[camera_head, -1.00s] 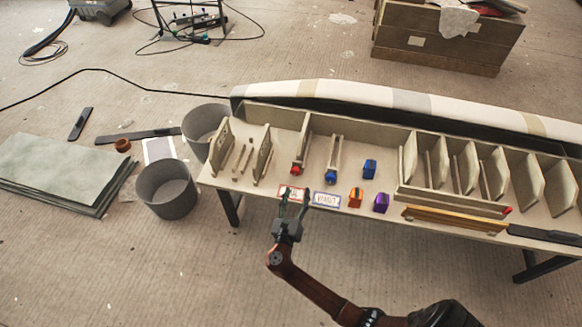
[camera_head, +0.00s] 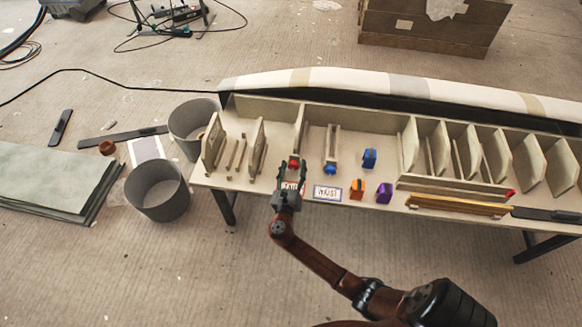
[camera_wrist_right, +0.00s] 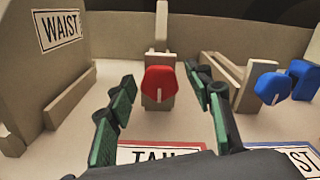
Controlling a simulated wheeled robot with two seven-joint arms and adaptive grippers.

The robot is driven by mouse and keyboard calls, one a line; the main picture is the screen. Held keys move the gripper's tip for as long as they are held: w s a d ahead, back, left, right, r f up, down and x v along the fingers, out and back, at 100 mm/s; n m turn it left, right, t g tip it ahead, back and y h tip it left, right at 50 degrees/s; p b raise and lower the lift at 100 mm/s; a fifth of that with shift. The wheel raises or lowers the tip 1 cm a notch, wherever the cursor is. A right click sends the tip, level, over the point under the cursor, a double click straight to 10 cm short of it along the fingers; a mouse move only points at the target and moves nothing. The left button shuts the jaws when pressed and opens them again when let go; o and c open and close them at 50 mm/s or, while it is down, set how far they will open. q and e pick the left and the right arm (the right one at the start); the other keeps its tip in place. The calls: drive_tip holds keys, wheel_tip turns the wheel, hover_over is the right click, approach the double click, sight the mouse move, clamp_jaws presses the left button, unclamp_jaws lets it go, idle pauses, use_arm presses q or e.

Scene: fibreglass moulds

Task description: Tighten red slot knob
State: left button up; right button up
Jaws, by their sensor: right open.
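The red knob (camera_wrist_right: 159,81) sits on the front of a beige upright slot piece (camera_wrist_right: 160,40), centred in the right wrist view. In the head view the red knob (camera_head: 293,163) shows just beyond the fingertips. My right gripper (camera_wrist_right: 160,88) is open, with one green-padded finger on each side of the knob in the picture; I cannot tell if either touches it. In the head view my right gripper (camera_head: 291,172) is over the red-framed label, partly covering it. The red-framed label (camera_wrist_right: 160,152) lies below the fingers. My left gripper is not in view.
A blue knob (camera_head: 330,169) on another slot stands to the right, with a blue block (camera_head: 369,158), an orange block (camera_head: 357,188) and a purple block (camera_head: 384,193). Upright dividers (camera_head: 257,147) stand to the left. Two grey bins (camera_head: 157,204) stand beyond the table's left end.

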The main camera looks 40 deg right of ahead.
drive_tip(key=shift+r, duration=0.1)
drive_tip(key=c, duration=1.2)
drive_tip(key=shift+o, duration=0.2)
